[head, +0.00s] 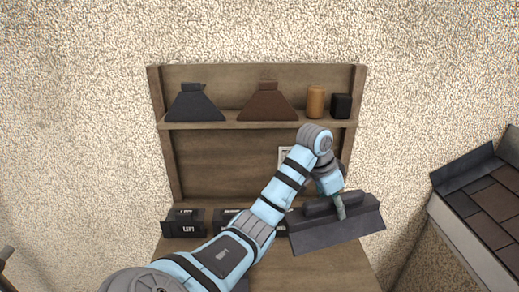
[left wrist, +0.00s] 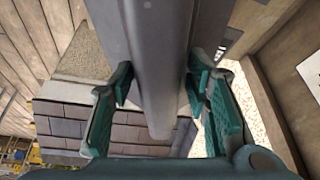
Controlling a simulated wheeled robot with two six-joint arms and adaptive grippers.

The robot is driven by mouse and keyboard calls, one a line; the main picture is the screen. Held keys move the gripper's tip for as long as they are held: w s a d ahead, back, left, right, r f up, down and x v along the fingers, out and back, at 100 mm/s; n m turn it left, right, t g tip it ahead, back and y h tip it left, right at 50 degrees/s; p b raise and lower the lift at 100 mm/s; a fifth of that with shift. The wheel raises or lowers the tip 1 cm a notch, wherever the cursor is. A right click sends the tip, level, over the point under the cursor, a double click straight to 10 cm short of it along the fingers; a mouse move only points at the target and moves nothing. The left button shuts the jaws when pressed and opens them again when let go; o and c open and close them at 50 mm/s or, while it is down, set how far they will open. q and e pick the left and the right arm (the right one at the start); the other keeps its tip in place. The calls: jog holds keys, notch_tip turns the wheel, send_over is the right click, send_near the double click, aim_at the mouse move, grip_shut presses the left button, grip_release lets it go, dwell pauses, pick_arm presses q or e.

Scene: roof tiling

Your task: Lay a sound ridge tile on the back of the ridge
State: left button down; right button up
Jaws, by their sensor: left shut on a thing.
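My left gripper (head: 340,208) is shut on a dark grey ridge tile (head: 345,232), held in the air in front of the shelf unit. In the left wrist view the teal fingers of the left gripper (left wrist: 158,95) sit on both sides of the tile's raised roll (left wrist: 157,60). The tile's wide face is tilted in the head view. The roof (head: 492,205) with brown tiles and dark edge pieces is at the right edge of the head view, apart from the held tile. Only part of it shows. My right gripper is not in view.
A wooden shelf unit (head: 260,165) stands against the rough wall. Its shelf holds a dark grey tile (head: 195,103), a brown tile (head: 268,103), an orange jar (head: 316,101) and a black jar (head: 341,105). Dark labelled boxes (head: 183,222) stand on the bench below.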

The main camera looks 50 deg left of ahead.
pick_arm(q)
jog(key=r+m, duration=0.1)
jog(key=a+r+m+h, duration=0.1)
jog(key=shift+s+a+m+g, duration=0.3)
jog(key=shift+s+m, duration=0.1)
notch_tip(320, 180, down, 4)
jog(key=b, duration=0.3)
jog(key=shift+f+b, duration=0.1)
jog(key=shift+b, duration=0.3)
notch_tip(320, 180, down, 16)
jog(key=shift+r+b, duration=0.1)
jog(key=shift+b, duration=0.65)
jog(key=c, duration=0.9)
grip_release()
jog(key=shift+s+d, duration=0.1)
